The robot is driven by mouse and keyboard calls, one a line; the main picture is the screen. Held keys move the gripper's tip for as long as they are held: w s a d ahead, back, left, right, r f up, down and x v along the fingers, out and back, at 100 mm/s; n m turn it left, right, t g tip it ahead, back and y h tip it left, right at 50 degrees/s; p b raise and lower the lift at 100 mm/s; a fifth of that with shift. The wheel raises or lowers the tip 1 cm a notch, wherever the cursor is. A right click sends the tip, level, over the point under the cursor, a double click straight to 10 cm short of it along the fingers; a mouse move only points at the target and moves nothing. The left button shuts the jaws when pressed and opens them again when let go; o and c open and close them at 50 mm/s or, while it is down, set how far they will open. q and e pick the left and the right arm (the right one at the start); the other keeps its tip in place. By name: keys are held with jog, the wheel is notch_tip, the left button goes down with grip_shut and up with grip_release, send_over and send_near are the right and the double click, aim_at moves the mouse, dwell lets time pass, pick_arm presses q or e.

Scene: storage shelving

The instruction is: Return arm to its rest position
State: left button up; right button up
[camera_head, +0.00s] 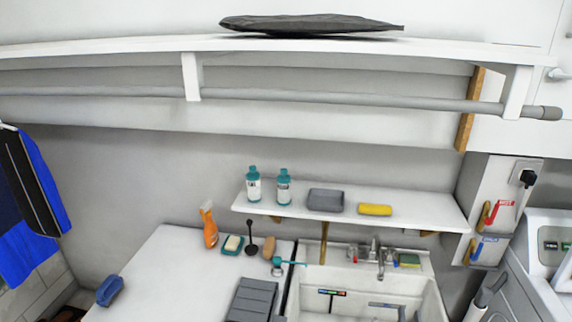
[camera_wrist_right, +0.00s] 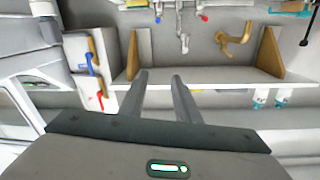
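My right gripper (camera_wrist_right: 160,76) shows in the right wrist view, with its two grey fingers apart and nothing between them. Its dark body with a small green light fills the bottom of that view. The small white shelf (camera_wrist_right: 215,78) shows beyond the fingers, and the picture is upside down. I cannot clearly make out the right gripper in the head view. My left gripper is in neither view.
The small shelf (camera_head: 420,212) holds two teal-capped bottles, a grey tray (camera_head: 325,200) and a yellow sponge (camera_head: 374,209). Below are a sink (camera_head: 431,303) and a counter (camera_head: 160,275) with an orange spray bottle (camera_head: 209,226). A rail (camera_head: 330,98) runs above.

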jog(key=s+a+f+n+g+y, duration=0.15)
jog(key=s+a+g, duration=0.3)
jog(key=s, duration=0.85)
jog(key=s+a+n+g+y, duration=0.1)
jog(key=s+a+n+g, duration=0.3)
jog(key=s, duration=0.8)
jog(key=s+a+f+n+g+y, duration=0.15)
jog(key=s+a+g, duration=0.35)
jog(key=s, duration=0.8)
notch_tip(320, 180, down, 32)
jog(key=g+b, duration=0.2)
jog(key=b, duration=0.4)
jog(key=s+d+f+b, duration=0.2)
jog(key=s+f+b, duration=0.1)
jog(key=s+f, duration=0.6)
jog(key=s+d+f+g+b, duration=0.1)
jog(key=s+d+f+b, duration=0.1)
jog(key=s+f, duration=0.8)
notch_tip(320, 180, down, 7)
jog(key=shift+r+b, duration=0.1)
jog(key=shift+b, duration=0.8)
jog(key=shift+d, duration=0.1)
